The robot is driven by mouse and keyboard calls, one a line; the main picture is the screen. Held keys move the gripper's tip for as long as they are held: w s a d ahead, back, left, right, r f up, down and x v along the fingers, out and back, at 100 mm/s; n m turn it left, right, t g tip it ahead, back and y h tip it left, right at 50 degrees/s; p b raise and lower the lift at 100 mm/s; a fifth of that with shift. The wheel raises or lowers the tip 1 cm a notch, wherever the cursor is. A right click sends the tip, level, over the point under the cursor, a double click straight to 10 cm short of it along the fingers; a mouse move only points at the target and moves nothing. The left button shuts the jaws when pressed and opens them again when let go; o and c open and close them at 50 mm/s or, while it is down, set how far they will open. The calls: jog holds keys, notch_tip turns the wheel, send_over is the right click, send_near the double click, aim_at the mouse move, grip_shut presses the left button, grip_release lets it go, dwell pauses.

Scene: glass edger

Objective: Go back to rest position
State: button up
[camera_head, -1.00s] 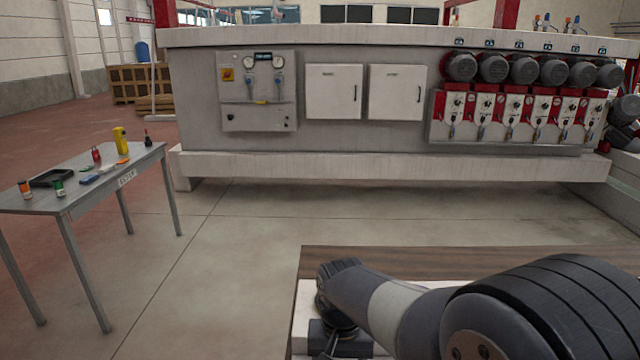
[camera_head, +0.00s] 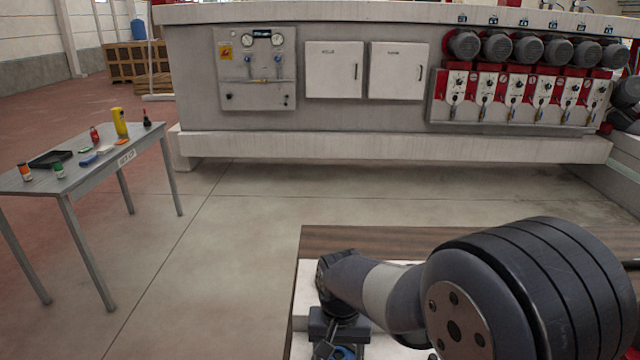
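My arm shows at the lower right of the head view, folded low over a wooden-edged top. My gripper (camera_head: 335,350) is at the bottom edge of the picture, below the wrist. It is mostly cut off and dark, so its fingers cannot be made out. I cannot tell whether it holds anything.
A grey metal table (camera_head: 98,178) with bottles, a dark tray (camera_head: 50,159) and small items stands at the left. The long glass edger machine (camera_head: 330,143) with gauges, cabinet doors and several motors spans the back. The floor (camera_head: 225,235) between them is clear.

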notch_tip(320, 180, up, 8)
jog(key=p, duration=0.4)
jog(key=shift+f, duration=0.15)
jog(key=shift+f, duration=0.1)
